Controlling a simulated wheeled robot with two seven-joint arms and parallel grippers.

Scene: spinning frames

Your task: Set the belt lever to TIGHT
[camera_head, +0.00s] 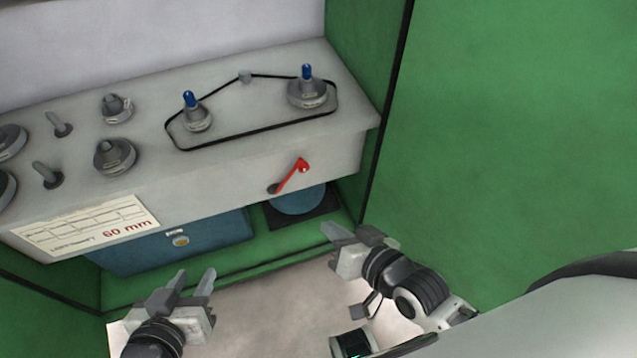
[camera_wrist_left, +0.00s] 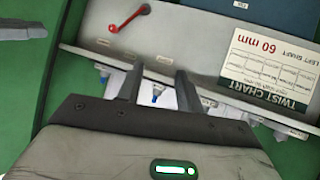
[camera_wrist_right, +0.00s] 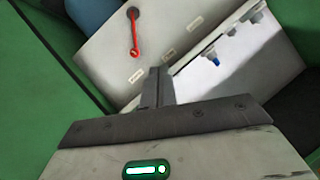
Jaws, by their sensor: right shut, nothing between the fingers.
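The red belt lever (camera_head: 290,175) is on the front face of the grey machine bench, slanting up to the right from its dark pivot. It also shows in the left wrist view (camera_wrist_left: 130,17) and the right wrist view (camera_wrist_right: 134,35). My right gripper (camera_head: 343,232) is shut and empty, below and to the right of the lever and apart from it; its fingers (camera_wrist_right: 158,86) show together in the right wrist view. My left gripper (camera_head: 194,280) is open and empty, low in front of the bench. Small labels near the lever are too small to read.
A black belt (camera_head: 262,128) loops around two blue-topped shafts on the bench top. A paper chart (camera_head: 85,228) reading "60 mm" hangs on the front at left. A blue box (camera_head: 180,240) sits under the bench. A green wall (camera_head: 500,130) bounds the right side.

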